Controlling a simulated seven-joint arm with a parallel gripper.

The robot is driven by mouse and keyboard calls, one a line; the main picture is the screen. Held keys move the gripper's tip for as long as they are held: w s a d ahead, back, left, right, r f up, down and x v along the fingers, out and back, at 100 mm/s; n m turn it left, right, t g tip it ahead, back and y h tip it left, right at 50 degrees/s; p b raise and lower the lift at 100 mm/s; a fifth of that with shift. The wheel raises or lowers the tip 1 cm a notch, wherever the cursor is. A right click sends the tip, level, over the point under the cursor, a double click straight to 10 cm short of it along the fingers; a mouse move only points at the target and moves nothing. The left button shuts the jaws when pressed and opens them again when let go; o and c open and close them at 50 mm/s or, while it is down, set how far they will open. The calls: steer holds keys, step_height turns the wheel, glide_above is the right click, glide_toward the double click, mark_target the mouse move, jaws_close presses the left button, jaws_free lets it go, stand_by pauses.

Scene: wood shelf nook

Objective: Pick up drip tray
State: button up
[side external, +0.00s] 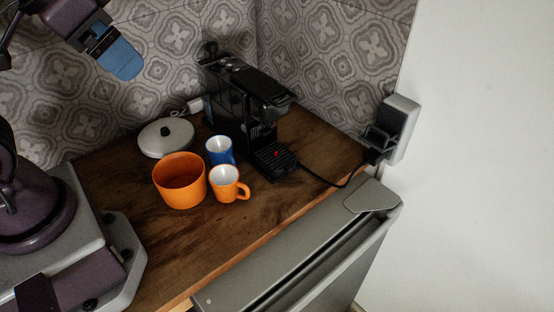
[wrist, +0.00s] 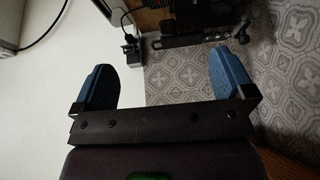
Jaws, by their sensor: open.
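My gripper (side external: 122,62) is at the upper left of the side view, high above the counter and well apart from the tray. In the wrist view my gripper (wrist: 168,85) shows two blue fingers spread wide with nothing between them. Part of a dark machine (wrist: 195,25) shows at the top of the wrist view; I cannot make out the drip tray there.
An orange pot (side external: 180,185), an orange mug (side external: 228,186), a blue mug (side external: 219,150) and a grey lid (side external: 165,136) stand left of the machine. A cord runs to a wall outlet (side external: 397,128). The wooden counter's (side external: 205,240) front is clear.

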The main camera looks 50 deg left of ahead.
step_height(320, 180, down, 2)
steer(key=d+g, duration=0.1)
steer(key=n+g+y, duration=0.5)
steer(key=n, duration=1.3)
glide_toward(290, 165)
steer(key=x, duration=0.5)
steer(key=shift+a+r, duration=0.15)
steer(key=shift+a, duration=0.05)
steer(key=shift+h, duration=0.3)
steer(key=shift+x, duration=2.8)
steer(key=shift+d, duration=0.15)
